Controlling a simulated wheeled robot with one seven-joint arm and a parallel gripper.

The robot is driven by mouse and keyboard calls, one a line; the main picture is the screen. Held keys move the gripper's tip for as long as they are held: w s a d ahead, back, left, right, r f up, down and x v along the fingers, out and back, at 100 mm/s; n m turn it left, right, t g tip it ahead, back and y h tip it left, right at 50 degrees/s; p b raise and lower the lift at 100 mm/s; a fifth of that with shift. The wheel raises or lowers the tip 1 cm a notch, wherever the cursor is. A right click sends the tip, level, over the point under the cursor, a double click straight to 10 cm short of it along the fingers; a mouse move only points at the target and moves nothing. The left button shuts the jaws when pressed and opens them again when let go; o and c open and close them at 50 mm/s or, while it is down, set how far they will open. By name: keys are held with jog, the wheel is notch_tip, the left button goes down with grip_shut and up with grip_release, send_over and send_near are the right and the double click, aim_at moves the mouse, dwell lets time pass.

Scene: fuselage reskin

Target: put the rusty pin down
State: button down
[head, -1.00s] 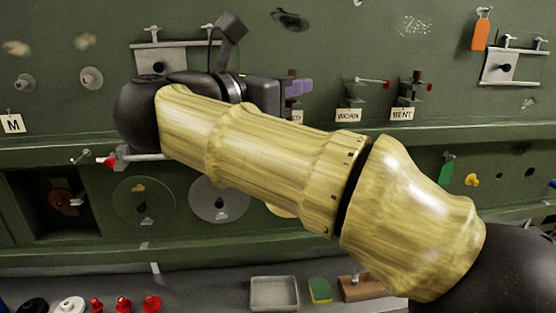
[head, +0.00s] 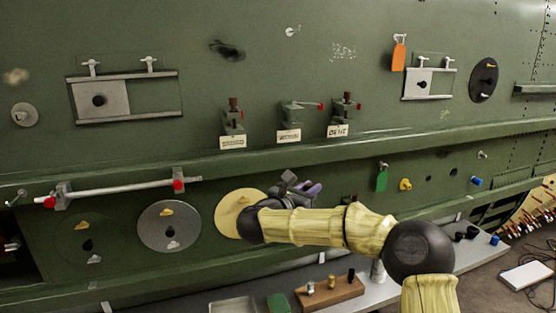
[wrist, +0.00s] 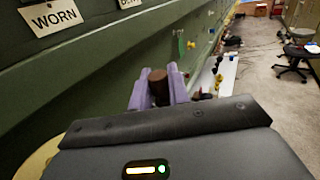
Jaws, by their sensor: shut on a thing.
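My gripper (head: 312,191) has lavender fingers and is below the green ledge, in front of the lower wall panel. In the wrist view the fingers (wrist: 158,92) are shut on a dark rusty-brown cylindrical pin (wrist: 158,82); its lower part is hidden. Three labelled holders stand on the wall above: a left one (head: 232,118) whose label is too small to read, the WORN one (head: 296,113) with a red-tipped rod, and the BENT one (head: 343,112). Brown upright pieces show at the left and BENT holders. My gripper is apart from all three.
The ledge (head: 130,176) runs between holders and gripper. A cream disc (head: 237,212) is behind my wrist. A red-ended bar (head: 120,187) is mounted at left. The bench below carries a wooden block (head: 340,291), a green sponge (head: 278,303) and a grey tray (head: 234,306).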

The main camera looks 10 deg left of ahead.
jog(key=w+d+f+n+t+y+p, duration=0.1)
jog(key=d+f+y, duration=0.1)
jog(key=d+f, duration=0.9)
jog(key=w+d+f+n+y+p, duration=0.15)
jog(key=d+f, duration=0.45)
jog(key=f, duration=0.8)
jog(key=s+d+f+n+t+y+p, duration=0.1)
jog(key=s+d+f+n+y, duration=0.2)
jog(key=s+f, duration=1)
jog(key=s+d+y, duration=0.1)
jog(key=s+d, duration=0.1)
jog(key=s, duration=0.1)
jog(key=shift+d+f+y, duration=0.35)
jog(key=shift+d, duration=0.05)
jog(key=shift+w, duration=0.15)
